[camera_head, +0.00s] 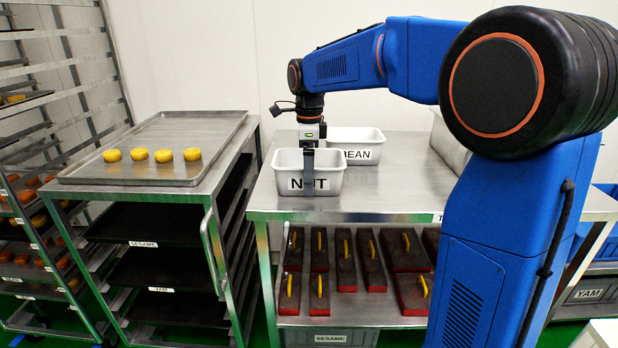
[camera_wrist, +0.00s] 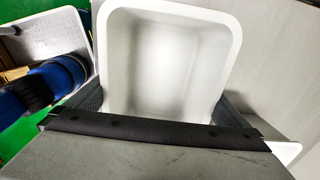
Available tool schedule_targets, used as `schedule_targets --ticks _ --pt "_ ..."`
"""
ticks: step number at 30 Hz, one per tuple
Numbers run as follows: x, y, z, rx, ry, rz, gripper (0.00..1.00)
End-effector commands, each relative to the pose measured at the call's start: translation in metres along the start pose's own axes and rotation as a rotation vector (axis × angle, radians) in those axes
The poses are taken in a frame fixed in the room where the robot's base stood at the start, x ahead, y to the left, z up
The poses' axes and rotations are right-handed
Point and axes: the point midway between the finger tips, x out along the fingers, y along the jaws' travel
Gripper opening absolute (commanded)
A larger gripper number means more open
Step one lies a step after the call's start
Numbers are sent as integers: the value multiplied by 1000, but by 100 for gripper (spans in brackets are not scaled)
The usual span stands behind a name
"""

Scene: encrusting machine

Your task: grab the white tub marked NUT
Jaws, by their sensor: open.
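The white tub marked NUT (camera_head: 296,182) stands upright on the steel table, its label facing me. In the wrist view, the open tub (camera_wrist: 168,65) looks empty and fills the middle. My gripper (camera_head: 312,170) is open and lowered over the tub. One finger hangs in front of the labelled side and covers part of the lettering; the other is hidden in the head view. In the wrist view, my gripper (camera_wrist: 160,108) has one dark finger on each side of the tub. I cannot tell whether the fingers touch the walls.
A white tub marked BEAN (camera_head: 357,146) stands close behind. The steel table (camera_head: 400,190) is clear to the right of the NUT tub. On the left, a rack holds a tray (camera_head: 140,172) with several yellow pieces. Red-based blocks with yellow handles (camera_head: 346,262) lie on the shelf below.

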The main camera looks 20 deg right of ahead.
Motion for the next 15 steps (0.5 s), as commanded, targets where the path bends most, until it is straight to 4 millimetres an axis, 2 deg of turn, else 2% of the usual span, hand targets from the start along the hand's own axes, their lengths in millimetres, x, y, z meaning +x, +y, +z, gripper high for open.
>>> schedule_targets --ticks 8,10,12,15 --pt "3 0 0 0 0 0 100" --pt "3 0 0 0 0 -1 88" --pt "3 0 0 0 0 -1 71" --pt "3 0 0 0 0 -1 68"
